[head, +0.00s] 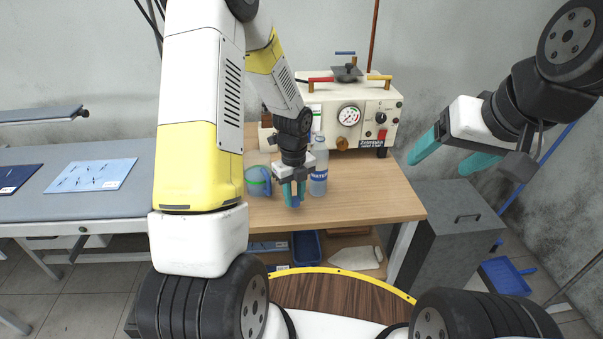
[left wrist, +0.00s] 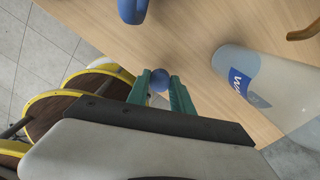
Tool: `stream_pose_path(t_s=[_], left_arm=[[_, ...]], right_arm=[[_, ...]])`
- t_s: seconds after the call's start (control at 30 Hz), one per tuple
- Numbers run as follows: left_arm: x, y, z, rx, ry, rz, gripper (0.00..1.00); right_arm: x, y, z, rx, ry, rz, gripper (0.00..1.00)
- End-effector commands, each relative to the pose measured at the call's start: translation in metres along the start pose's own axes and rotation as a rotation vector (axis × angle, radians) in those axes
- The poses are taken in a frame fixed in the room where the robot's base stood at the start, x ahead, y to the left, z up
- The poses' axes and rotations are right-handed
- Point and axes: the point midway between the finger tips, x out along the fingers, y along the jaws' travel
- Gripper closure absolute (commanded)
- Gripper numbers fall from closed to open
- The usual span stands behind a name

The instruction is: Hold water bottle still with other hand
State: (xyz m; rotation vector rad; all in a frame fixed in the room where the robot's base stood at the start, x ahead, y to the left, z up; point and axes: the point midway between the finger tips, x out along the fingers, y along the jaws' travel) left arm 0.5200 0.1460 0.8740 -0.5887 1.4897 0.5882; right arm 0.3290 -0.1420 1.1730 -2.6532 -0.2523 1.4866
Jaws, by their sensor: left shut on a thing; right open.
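The water bottle (head: 319,170), clear with a blue and white label, stands upright on the wooden table; it also shows large at the right of the left wrist view (left wrist: 262,82). My left gripper (head: 292,198) is just left of and in front of the bottle, apart from it. Its teal fingers (left wrist: 160,88) are shut on a small blue rounded object (left wrist: 159,80), mostly hidden by the fingers. My right gripper (head: 442,160) is open and empty, raised right of the table, away from the bottle.
A clear jug with a blue handle (head: 258,181) stands left of my left gripper. A cream machine with a gauge (head: 349,116) stands behind the bottle. The table's right part (head: 375,195) is clear. A grey cabinet (head: 455,240) stands right of the table.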

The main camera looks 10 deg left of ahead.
Motion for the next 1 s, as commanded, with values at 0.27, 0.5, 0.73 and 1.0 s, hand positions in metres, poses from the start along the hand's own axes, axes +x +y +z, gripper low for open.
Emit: stream_pose_path(t_s=[0.27, 0.5, 0.73, 1.0], left_arm=[[-0.007, 0.029, -0.067, 0.003, 0.0, 0.001, 1.0], [-0.009, 0.04, -0.091, 0.001, 0.0, 0.0, 1.0], [-0.01, 0.042, -0.095, -0.001, 0.0, 0.0, 1.0], [-0.009, 0.041, -0.095, -0.001, 0.0, 0.0, 1.0]], right_arm=[[0.0, 0.0, 0.0, 0.0, 0.0, 0.0, 0.26], [0.0, 0.0, 0.0, 0.0, 0.0, 0.0, 0.26], [0.0, 0.0, 0.0, 0.0, 0.0, 0.0, 0.26], [0.001, 0.001, 0.0, -0.001, -0.003, 0.002, 0.22]])
